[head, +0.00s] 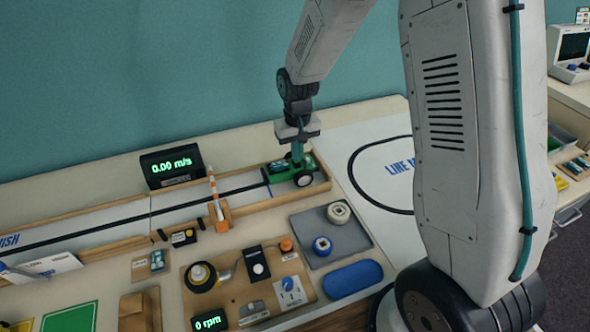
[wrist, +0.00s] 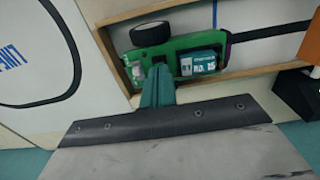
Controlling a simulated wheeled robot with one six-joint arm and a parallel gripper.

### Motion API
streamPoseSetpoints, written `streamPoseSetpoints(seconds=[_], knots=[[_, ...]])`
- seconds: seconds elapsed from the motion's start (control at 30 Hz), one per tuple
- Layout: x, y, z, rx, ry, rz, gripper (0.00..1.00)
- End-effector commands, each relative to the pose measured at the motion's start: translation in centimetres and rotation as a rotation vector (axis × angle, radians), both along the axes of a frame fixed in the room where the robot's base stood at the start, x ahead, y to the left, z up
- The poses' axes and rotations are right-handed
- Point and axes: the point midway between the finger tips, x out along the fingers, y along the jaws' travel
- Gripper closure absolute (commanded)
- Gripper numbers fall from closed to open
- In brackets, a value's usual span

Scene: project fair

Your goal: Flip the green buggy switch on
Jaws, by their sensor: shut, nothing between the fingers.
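The green buggy (head: 291,168) stands at the right end of the wooden-walled track in the head view. It has black wheels, and one shows clearly. In the wrist view the green buggy (wrist: 213,45) lies just beyond my fingertips, with a wheel and a light blue-and-white part on its deck. My gripper (head: 297,156) points down over the buggy. Its teal fingers are together and empty, and in the wrist view my gripper (wrist: 159,72) is at the buggy's near edge. I cannot tell whether it touches. The switch cannot be made out; the fingers may hide it.
An orange-and-white striped post (head: 214,195) stands at the track left of the buggy. A speed display (head: 172,164) reads 0.00 m/s behind the track. A grey tray (head: 345,243) with round parts and a blue oval pad (head: 352,279) lie in front.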

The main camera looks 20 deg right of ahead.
Motion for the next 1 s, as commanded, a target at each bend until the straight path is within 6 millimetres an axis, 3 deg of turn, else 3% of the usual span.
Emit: streamPoseSetpoints(seconds=[0.73, 1.0], knots=[[0.0, 0.0, -1.2, 0.0, 0.001, 0.0, 1.0], [0.0, 0.0, 0.1, 0.0, -0.002, 0.0, 1.0]])
